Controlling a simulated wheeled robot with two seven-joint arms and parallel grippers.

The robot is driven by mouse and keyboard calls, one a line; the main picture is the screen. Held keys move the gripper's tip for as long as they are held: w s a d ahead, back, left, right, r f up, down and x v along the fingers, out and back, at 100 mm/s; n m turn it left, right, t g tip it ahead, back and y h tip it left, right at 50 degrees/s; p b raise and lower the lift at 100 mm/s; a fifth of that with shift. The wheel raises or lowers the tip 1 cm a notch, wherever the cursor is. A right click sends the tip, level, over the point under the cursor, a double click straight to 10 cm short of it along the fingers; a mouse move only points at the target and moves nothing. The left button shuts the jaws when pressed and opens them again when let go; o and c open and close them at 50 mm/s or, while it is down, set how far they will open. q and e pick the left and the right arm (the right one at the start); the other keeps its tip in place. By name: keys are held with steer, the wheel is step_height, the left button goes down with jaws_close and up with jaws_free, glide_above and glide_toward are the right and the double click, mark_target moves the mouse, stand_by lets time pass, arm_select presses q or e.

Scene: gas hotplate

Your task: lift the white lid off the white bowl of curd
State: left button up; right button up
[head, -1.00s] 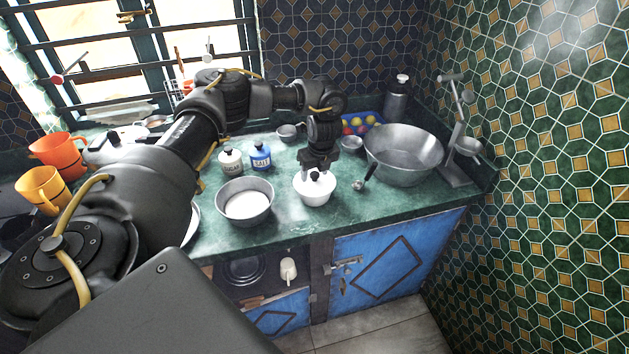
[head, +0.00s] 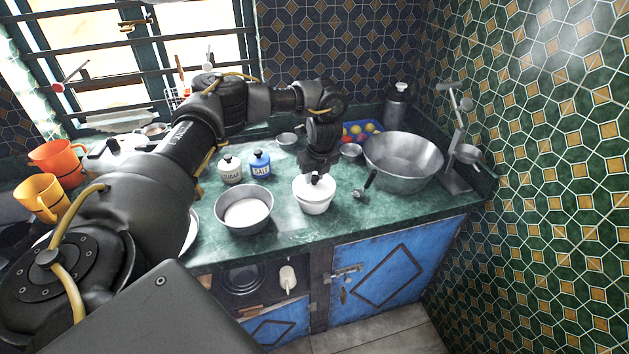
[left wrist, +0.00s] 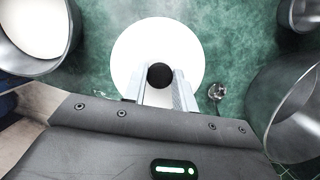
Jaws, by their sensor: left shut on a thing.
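The white bowl (head: 314,207) stands on the green counter with the white lid (head: 301,185) on top. The lid has a dark round knob. In the left wrist view the lid (left wrist: 130,50) is a bright white disc, and the black knob (left wrist: 160,75) sits between my fingertips. My left gripper (head: 317,178) comes down from above and is shut on the knob. It also shows in the left wrist view (left wrist: 161,88). I see no clear gap between lid and bowl. The curd is hidden. My right gripper is not in view.
A metal pan with white contents (head: 244,208) stands close left of the bowl. Sugar (head: 231,170) and salt (head: 260,163) jars stand behind it. A large steel basin (head: 403,160) is at the right, with a dark-handled utensil (head: 366,186) between. Counter in front is narrow but clear.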

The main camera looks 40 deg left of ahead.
arm_select(q)
steer(key=s+d+r+p, duration=0.1)
steer(key=s+d+r, duration=0.4)
steer(key=r, duration=0.2)
steer(key=s+d+r+p, duration=0.2)
steer(key=s+d+r, duration=0.3)
steer(key=r, duration=0.2)
steer(key=shift+r, duration=0.2)
stand_by(0.3)
steer(key=s+d+r+n+g+h+b, duration=0.1)
steer(key=d+r+n+g, duration=0.1)
steer(key=d+n, duration=0.4)
steer(key=s+d+r+n+g+h+b, duration=0.1)
steer(key=s+d+r+n+g, duration=0.1)
steer(key=d+n, duration=0.5)
steer(key=n, duration=0.6)
steer(key=shift+d+r, duration=0.25)
